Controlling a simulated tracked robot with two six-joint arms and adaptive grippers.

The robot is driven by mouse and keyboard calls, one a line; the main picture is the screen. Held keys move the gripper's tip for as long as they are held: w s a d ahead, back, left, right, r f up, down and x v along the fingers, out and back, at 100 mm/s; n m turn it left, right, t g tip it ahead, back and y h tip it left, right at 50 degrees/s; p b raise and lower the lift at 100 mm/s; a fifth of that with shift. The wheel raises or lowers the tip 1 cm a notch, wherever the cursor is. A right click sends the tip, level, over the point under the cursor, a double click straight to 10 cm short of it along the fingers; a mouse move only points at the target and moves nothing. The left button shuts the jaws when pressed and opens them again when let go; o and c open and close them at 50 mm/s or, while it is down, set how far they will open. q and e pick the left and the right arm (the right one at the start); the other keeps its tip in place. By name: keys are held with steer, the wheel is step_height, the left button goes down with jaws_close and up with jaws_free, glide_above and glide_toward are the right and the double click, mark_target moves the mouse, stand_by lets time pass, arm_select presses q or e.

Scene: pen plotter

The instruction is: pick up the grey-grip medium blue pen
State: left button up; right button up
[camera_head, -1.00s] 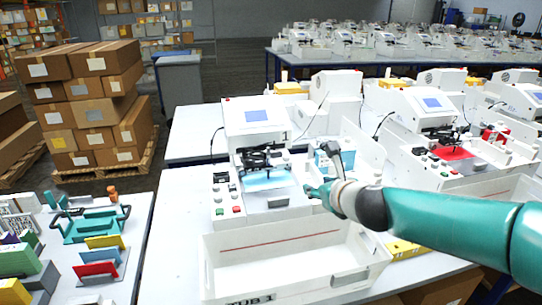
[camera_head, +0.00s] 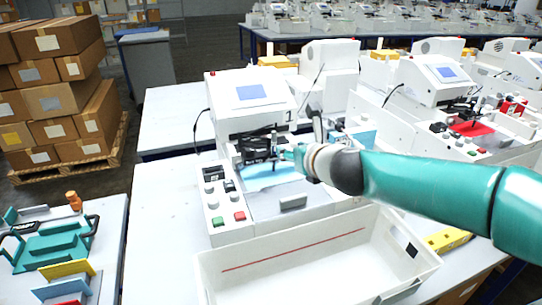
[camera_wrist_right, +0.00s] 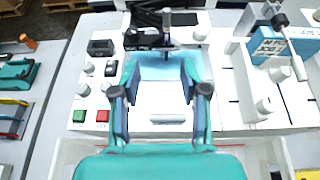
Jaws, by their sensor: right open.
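A small upright pen-like piece (camera_wrist_right: 166,22) stands at the black carriage (camera_wrist_right: 146,38) of the plotter (camera_head: 250,105), above a light blue sheet (camera_wrist_right: 160,72). Its grip colour is too small to tell for certain. My right gripper (camera_wrist_right: 162,78) is open, its teal fingers apart on either side over the sheet, with nothing seen between them but the sheet and plotter bed. In the head view, my right gripper (camera_head: 287,156) is at the right of the carriage, partly hiding the sheet. My left gripper is out of view.
A white tub (camera_head: 310,262) stands in front of the plotter. Green and red buttons (camera_head: 228,218) are left of the bed. A light blue box (camera_wrist_right: 275,45) and white holders stand to the right. A teal rack (camera_head: 52,245) is on the left table.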

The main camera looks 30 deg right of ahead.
steer(key=b, duration=0.2)
glide_toward(275, 144)
steer(key=a+x, duration=0.1)
steer(key=x, duration=0.4)
steer(key=shift+d+p+x, duration=0.2)
steer(key=shift+x, duration=1.35)
steer(key=shift+d+p+x, duration=0.15)
steer(key=shift+d+x, duration=0.1)
steer(key=shift+x, duration=1.25)
steer(key=shift+s, duration=0.1)
steer(key=shift+c, duration=0.3)
jaws_close()
